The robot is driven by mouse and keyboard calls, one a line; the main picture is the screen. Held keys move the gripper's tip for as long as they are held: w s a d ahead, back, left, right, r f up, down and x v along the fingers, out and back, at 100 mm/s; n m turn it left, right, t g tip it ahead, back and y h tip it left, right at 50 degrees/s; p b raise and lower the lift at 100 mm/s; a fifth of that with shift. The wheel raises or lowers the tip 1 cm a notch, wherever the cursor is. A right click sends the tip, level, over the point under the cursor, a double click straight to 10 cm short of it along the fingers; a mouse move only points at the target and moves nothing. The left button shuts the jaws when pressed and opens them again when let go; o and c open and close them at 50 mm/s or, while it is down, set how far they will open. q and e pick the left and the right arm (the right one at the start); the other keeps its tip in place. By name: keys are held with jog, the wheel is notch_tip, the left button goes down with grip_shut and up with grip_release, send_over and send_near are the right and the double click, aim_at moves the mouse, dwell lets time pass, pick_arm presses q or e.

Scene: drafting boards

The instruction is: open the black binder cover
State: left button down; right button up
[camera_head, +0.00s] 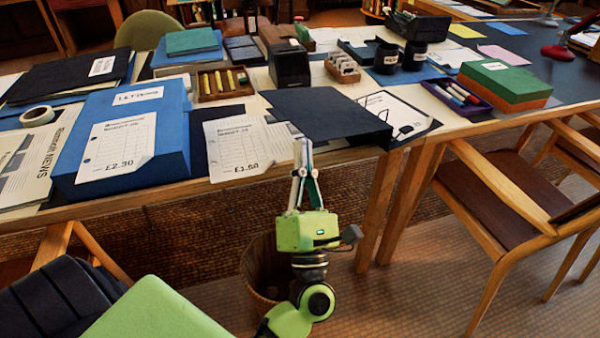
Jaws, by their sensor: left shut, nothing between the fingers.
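A black binder lies near the front edge of the table. Its dark cover (325,110) is on the left, and a white sheet (392,108) with a curved metal ring shows to its right. The cover looks turned over to the left, slightly raised at its front right corner; whether it lies fully flat I cannot tell. My left gripper (302,148) is shut and empty, pointing up at the table's front edge, in front of the cover's near left part. Contact with the cover cannot be told. My right gripper is out of view.
A blue box file (172,145) and price sheets (236,148) lie left of the binder. Behind stand a black box (289,66), a card tray (342,70) and dark cups (386,57). A pen tray (457,96) is right. A chair (510,185) stands at front right.

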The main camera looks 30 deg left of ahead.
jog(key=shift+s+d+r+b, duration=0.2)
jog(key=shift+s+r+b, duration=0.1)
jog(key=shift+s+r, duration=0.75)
